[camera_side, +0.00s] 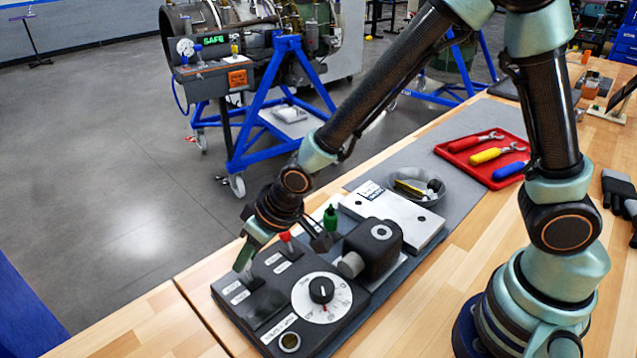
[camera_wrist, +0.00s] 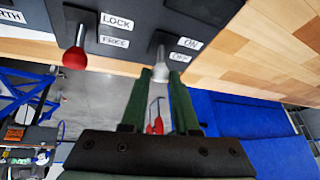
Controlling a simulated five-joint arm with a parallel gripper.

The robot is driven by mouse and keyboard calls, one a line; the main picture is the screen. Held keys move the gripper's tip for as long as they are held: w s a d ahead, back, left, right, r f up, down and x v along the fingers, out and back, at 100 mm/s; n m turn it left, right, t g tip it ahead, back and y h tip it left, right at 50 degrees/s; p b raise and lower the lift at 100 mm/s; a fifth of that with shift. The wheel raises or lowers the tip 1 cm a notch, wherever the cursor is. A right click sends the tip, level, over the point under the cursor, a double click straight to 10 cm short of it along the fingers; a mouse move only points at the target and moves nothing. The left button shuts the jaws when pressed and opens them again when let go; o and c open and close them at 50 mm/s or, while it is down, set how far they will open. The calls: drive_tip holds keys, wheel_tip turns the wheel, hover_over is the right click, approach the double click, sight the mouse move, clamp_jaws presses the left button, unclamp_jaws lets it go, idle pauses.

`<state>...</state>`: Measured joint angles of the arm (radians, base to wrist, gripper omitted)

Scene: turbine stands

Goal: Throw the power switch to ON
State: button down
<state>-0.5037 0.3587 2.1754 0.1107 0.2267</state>
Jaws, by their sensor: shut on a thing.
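The power switch is a lever with a pale tip (camera_wrist: 160,66) beside the ON and OFF labels (camera_wrist: 184,50) in the wrist view. My gripper's green fingertips (camera_wrist: 162,80) are closed around the tip from both sides. In the side view my gripper (camera_side: 244,258) reaches down to the near-left corner of the dark control panel (camera_side: 275,317), and the pale lever shows at the fingertips. The fingers partly hide the lever, and I cannot tell whether it stands at ON or OFF.
A red-tipped lever (camera_wrist: 75,56) by the LOCK label stands close beside the switch. A red tray of tools (camera_side: 487,155) lies farther back. The bench edge is near my gripper.

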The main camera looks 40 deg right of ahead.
drive_tip(key=shift+s+t+y, duration=0.4)
drive_tip(key=shift+s+t, duration=0.2)
drive_tip(key=shift+t, duration=0.1)
drive_tip(key=shift+a+n, duration=0.1)
drive_tip(key=shift+n, duration=0.2)
drive_tip(key=c, duration=0.7)
unclamp_jaws()
drive_tip(key=shift+s+d+r, duration=0.15)
drive_tip(key=shift+d+r, duration=0.05)
drive_tip(key=shift+r, duration=0.25)
drive_tip(key=shift+v, duration=5.55)
drive_tip(key=shift+s, duration=0.1)
